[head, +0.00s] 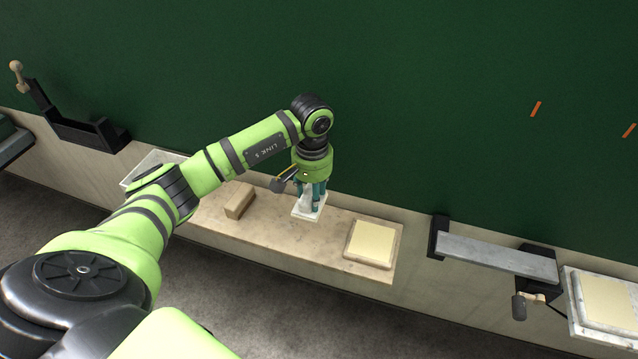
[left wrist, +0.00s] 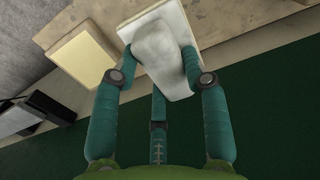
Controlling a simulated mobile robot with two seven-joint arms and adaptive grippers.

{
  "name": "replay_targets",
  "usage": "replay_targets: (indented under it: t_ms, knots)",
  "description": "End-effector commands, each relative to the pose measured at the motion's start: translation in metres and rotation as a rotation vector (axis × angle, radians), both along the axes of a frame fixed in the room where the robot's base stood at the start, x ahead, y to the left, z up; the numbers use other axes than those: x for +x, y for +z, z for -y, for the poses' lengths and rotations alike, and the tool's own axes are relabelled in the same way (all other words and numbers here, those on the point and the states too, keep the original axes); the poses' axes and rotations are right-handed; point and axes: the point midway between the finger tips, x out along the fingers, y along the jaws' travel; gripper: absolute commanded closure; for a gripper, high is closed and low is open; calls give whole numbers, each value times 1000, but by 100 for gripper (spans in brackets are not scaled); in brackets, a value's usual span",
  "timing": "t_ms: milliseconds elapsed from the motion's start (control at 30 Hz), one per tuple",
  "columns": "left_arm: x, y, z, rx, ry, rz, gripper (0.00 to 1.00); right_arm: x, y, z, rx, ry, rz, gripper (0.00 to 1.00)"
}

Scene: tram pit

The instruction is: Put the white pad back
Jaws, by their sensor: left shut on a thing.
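The white pad (head: 307,213) is a pale slab with a raised white grip on top. It is at the back edge of the long tan shelf (head: 275,228), near the green wall. My left gripper (head: 312,194) points down over it, with teal fingers closed around the raised grip. The left wrist view shows the pad (left wrist: 172,72) between the fingers. I cannot tell whether the pad touches the shelf or hangs just above it. My right gripper is not in view.
A brown block (head: 238,200) lies left of the pad. A cream pad (head: 371,243) sits on the shelf's right end. A clear tray (head: 150,166) is partly behind my arm. A grey bar (head: 495,254) and another cream pad (head: 608,301) are farther right.

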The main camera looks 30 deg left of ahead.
Motion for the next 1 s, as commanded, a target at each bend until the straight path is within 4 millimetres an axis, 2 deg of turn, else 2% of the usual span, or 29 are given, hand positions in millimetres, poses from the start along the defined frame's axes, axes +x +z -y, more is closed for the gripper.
replay_targets:
  t_ms: [33,100,200,333,500,600,767,1000]
  knots:
    - [0,-8,1,-1,0,-2,81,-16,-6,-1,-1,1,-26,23]
    - [0,-16,1,-2,-1,-1,81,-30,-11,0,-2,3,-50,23]
    - [0,-29,1,-3,0,0,81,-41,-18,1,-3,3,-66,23]
    - [0,-44,1,-3,0,0,81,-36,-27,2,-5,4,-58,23]
    - [0,-63,1,-4,0,1,81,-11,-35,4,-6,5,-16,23]
    - [0,-71,1,-4,0,2,81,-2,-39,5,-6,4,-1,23]
    - [0,-79,1,-3,-1,2,81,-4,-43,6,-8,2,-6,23]
    - [0,-81,1,-3,-1,2,81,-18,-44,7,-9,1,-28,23]
